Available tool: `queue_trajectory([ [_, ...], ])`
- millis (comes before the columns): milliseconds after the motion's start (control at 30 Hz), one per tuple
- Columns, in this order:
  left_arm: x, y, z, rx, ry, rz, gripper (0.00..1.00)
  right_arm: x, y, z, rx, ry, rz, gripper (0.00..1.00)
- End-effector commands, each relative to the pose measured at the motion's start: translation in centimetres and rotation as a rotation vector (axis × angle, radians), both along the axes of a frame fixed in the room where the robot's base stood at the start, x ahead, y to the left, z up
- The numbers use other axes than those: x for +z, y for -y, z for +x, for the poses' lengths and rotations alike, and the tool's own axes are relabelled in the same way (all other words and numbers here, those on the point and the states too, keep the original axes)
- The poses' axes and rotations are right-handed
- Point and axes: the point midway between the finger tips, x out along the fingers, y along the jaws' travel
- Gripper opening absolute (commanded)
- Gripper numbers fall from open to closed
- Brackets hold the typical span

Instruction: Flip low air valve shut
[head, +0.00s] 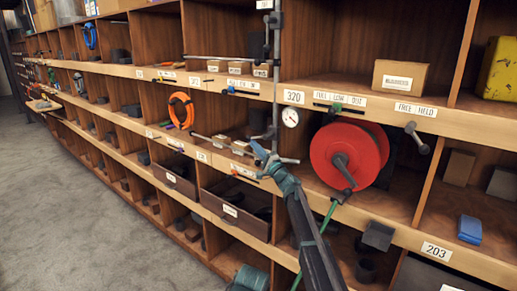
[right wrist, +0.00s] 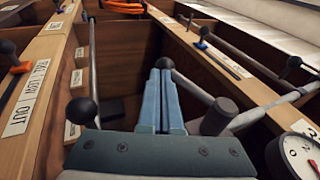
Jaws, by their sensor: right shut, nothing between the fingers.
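My right gripper (head: 259,150) is shut and empty, in front of the shelf unit below the round gauge (head: 290,117). In the right wrist view its blue fingers (right wrist: 160,88) are together. A lever with a dark ball knob (right wrist: 164,63) lies just beyond the fingertips; I cannot tell if they touch. Its rod runs to a grey cylinder (right wrist: 218,117) near the gauge (right wrist: 300,152). Another ball-ended lever (right wrist: 82,110) stands left of the fingers. No label I can read marks the low air valve.
A red reel (head: 335,150) fills the bay to the right. A vertical grey pipe (head: 277,60) stands in front of the shelves. A ball-ended lever (head: 415,135) sticks out at right. A blue-handled fitting (right wrist: 203,33) is on the shelf edge. Grey floor (head: 80,200) is clear at left.

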Motion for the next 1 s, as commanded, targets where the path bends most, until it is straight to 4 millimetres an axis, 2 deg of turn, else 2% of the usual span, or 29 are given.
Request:
queue_trajectory([
  [400,1.5,0.0,0.0,0.0,0.0,0.0,0.5,1.5,-1.1,0.8,0.001,-0.001,0.0,0.0],
  [1000,1.8,0.0,0.0,0.0,0.0,0.0,0.5,1.8,-1.6,1.0,0.003,-0.002,-0.002,0.0],
])
